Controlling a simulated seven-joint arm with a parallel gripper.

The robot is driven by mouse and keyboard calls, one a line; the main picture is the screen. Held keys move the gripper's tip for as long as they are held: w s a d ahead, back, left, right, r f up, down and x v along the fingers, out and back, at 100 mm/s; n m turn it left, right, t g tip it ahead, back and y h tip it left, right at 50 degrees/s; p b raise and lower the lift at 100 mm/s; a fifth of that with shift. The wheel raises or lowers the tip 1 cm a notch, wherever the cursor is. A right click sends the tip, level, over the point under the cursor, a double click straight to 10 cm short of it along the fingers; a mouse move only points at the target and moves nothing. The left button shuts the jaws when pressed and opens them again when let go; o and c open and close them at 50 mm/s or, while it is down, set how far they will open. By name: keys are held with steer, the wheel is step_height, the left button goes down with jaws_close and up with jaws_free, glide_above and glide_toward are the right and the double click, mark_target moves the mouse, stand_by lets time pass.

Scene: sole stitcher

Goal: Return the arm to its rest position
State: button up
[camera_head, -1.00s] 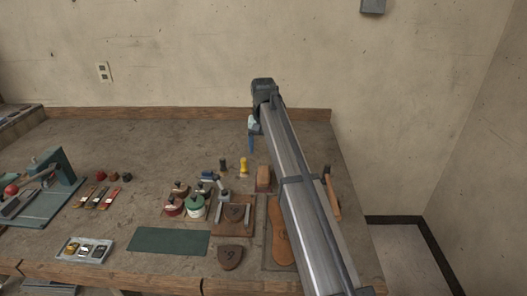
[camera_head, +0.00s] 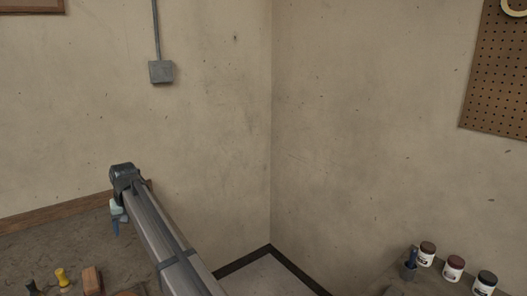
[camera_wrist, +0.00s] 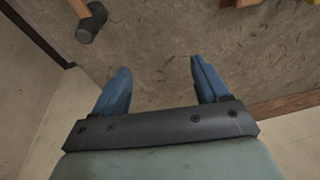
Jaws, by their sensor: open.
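My gripper (camera_wrist: 158,85) shows in the wrist view with its two blue fingers spread wide apart and nothing between them. It hangs above the worn grey-brown bench top (camera_wrist: 160,40). In the head view my gripper (camera_head: 117,229) is small, at the end of my extended grey arm, over the far right part of the bench, near the back wooden edge. There the fingers overlap and only a bit of blue shows.
A hammer (camera_wrist: 90,25) lies at upper left in the wrist view. A yellow-handled tool (camera_head: 62,278) and a brown block (camera_head: 92,280) are on the bench. Several jars (camera_head: 453,267) stand on a surface at lower right, below a pegboard (camera_head: 497,75). Walls meet in a corner behind.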

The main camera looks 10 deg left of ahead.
steer(key=w+d+f+m+t+y, duration=0.1)
steer(key=w+d+f, duration=0.2)
steer(key=w+d, duration=0.55)
steer(key=w+d+f+m+t+y, duration=0.1)
steer(key=w+d+f, duration=0.1)
steer(key=w+d, duration=0.6)
steer(key=s+d+f+m+g+h, duration=0.1)
steer(key=s+d+f, duration=0.3)
steer(key=d+f, duration=0.85)
steer(key=s+d+f+g+h, duration=0.1)
steer(key=s+d+f, duration=0.2)
steer(key=d+f, duration=0.95)
steer(key=s+d+f+m+g+h, duration=0.1)
steer(key=s+d+f+g, duration=0.1)
steer(key=s+d+f, duration=0.75)
steer(key=s+d+f+m+g, duration=0.15)
steer(key=s+d+f, duration=0.35)
steer(key=s+f, duration=0.8)
steer(key=s+d+f+g, duration=0.1)
steer(key=s+d, duration=0.3)
steer(key=s, duration=0.5)
steer(key=s+d+f+m+g, duration=0.1)
steer(key=s+d+f+g, duration=0.1)
steer(key=s+d, duration=0.3)
steer(key=s+d+f+m+g+h, duration=0.1)
steer(key=s+d, duration=0.4)
steer(key=s, duration=0.7)
steer(key=shift+s+f, duration=0.35)
steer(key=shift+f, duration=0.15)
steer(key=shift+g, duration=0.25)
